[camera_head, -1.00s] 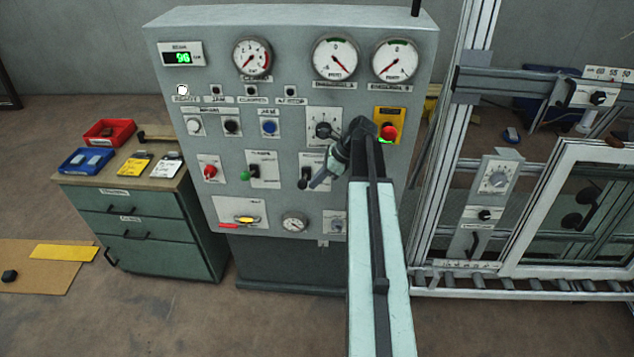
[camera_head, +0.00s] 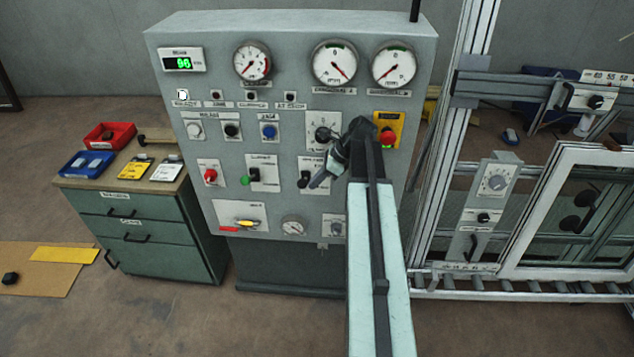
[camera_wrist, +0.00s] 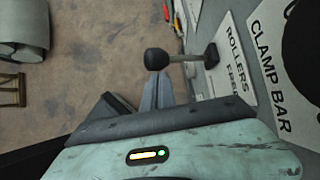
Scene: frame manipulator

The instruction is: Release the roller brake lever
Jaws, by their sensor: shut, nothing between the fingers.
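The roller brake lever (camera_wrist: 182,58) shows in the wrist view as a short metal shaft with a black knob, standing out from a plate lettered "ROLLERS FREE" (camera_wrist: 232,70). In the head view its black knob (camera_head: 304,179) is on the lower middle of the grey panel. My gripper (camera_wrist: 158,80) is shut and empty. Its fingertips lie close to the lever, just below the knob in the wrist view; I cannot tell whether they touch. In the head view my gripper (camera_head: 317,184) is just right of the knob, and my arm hides part of the panel.
The grey control panel (camera_head: 275,190) carries gauges, buttons and switches close around. A red emergency knob (camera_head: 388,137) on a yellow plate is beside my wrist. A green drawer cabinet (camera_head: 150,235) stands left, and a metal frame with a roller track (camera_head: 530,290) stands right.

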